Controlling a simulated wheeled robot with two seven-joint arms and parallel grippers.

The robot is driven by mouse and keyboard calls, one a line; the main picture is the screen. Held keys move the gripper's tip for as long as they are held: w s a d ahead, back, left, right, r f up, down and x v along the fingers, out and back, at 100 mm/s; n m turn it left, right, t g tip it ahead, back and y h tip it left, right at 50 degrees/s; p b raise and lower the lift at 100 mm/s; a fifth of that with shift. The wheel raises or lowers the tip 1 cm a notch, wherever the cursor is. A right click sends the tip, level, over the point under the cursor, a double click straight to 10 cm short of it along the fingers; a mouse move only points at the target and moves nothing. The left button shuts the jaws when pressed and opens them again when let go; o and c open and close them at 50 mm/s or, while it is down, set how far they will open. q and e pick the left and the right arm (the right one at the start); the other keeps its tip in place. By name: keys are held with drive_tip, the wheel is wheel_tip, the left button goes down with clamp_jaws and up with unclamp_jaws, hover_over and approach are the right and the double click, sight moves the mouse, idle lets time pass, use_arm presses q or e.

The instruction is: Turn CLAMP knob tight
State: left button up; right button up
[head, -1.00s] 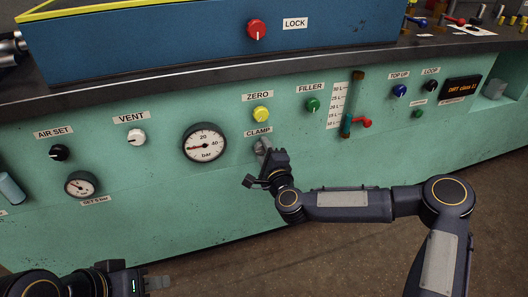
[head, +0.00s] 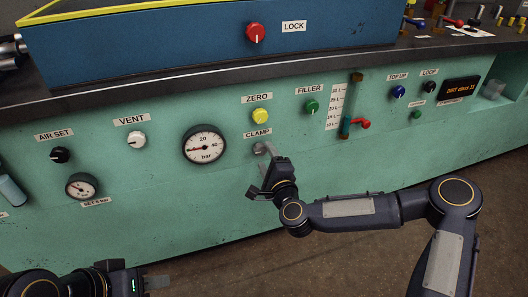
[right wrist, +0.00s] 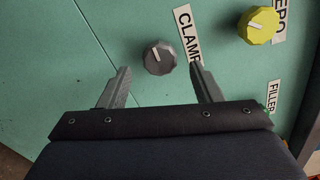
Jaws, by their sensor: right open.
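The grey CLAMP knob (right wrist: 160,57) has a pale pointer line and sits on the green panel, next to its CLAMP label (right wrist: 188,36). In the head view the knob (head: 259,149) is partly hidden by my right gripper (head: 268,155). In the right wrist view my right gripper (right wrist: 158,76) is open, with one finger on each side of the knob and clear gaps. The knob lies just beyond the fingertips, and nothing is held. My left gripper (head: 157,283) is low at the left, away from the panel; its finger gap is not clear.
The yellow ZERO knob (head: 261,116) is just above the CLAMP label, and the green FILLER knob (head: 311,106) is to the right. A pressure gauge (head: 204,145) is to the left. A red lever (head: 361,124) sticks out at the right. The panel below is bare.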

drive_tip(key=shift+p+v, duration=0.4)
drive_tip(key=shift+v, duration=1.9)
